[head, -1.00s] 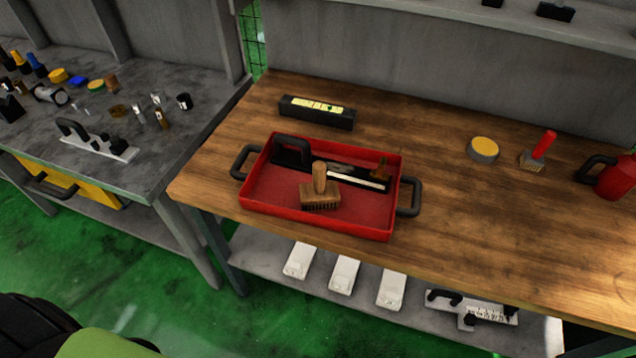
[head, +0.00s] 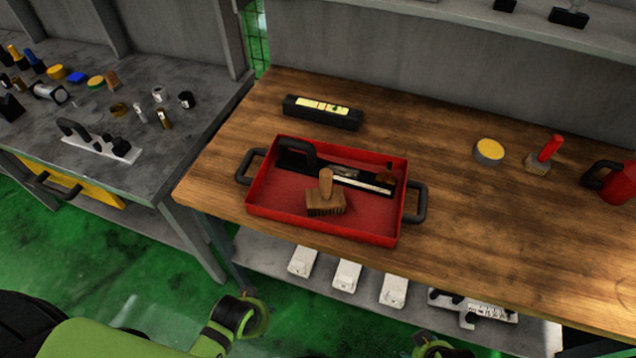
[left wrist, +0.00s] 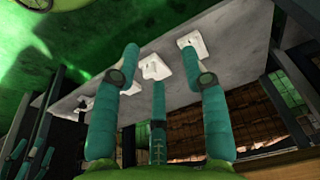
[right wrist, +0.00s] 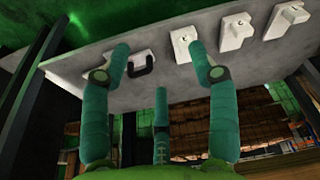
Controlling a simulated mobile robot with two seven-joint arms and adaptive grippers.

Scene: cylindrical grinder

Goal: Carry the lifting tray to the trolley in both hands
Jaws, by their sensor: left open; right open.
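The red lifting tray (head: 376,232) sits on the wooden bench in the head view. It has a black handle on its left end (head: 249,167) and one on its right end (head: 416,203). A wooden brush (head: 326,204) and a dark tool with a black handle lie in it. The head view shows my left arm low at the left and a bit of my right arm at the bottom edge; their fingers are out of that view. My left gripper (left wrist: 160,65) and right gripper (right wrist: 160,65) are open and empty, apart from the tray, with the lower shelf beyond their fingers.
On the wooden bench (head: 500,230) are a black box with a yellow label (head: 322,111), a round yellow-topped tin (head: 488,152), a red-handled brush (head: 545,155) and a red can (head: 612,182). White blocks (head: 347,275) lie on the lower shelf. A grey bench (head: 120,180) stands left.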

